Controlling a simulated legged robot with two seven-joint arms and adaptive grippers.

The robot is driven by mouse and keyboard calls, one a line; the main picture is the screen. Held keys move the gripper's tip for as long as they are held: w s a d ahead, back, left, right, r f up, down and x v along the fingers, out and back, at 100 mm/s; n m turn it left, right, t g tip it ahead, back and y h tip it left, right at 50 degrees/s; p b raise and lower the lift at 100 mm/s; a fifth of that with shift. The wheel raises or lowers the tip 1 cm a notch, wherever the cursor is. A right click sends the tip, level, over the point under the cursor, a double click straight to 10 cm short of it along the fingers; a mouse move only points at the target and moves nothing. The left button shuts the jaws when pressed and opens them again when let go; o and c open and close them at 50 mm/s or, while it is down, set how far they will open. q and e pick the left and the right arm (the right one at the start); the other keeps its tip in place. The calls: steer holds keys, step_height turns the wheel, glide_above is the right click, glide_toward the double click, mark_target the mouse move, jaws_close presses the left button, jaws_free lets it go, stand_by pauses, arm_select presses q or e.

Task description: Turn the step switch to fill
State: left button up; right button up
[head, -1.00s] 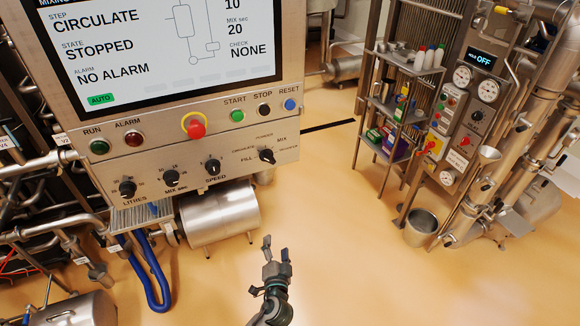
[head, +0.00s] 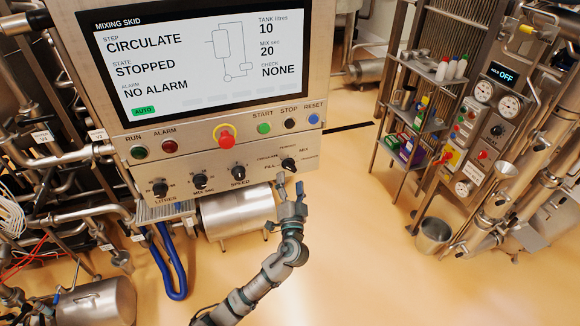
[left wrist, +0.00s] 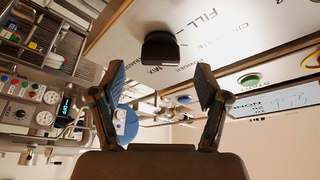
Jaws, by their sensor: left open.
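The step switch (head: 289,164) is a black knob at the lower right of the panel, with FILL, CIRCULATE and other labels around it. The screen (head: 200,60) reads STEP CIRCULATE, STATE STOPPED. My left gripper (head: 290,190) is open and empty, just below the knob in the head view. In the left wrist view the knob (left wrist: 161,50) shows upside down beyond the open fingertips (left wrist: 160,85), between them and apart from them. My right gripper is in neither view.
Close by on the panel are the speed knob (head: 238,171), the red emergency button (head: 225,137) and the green start button (head: 264,128). A steel cylinder (head: 237,212) lies below the panel. Open floor (head: 370,260) is to the right of my arm.

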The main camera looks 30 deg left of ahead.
mark_target(290, 167)
arm_select(q)
steer(key=shift+p+x, duration=0.4)
steer(key=shift+x, duration=1.8)
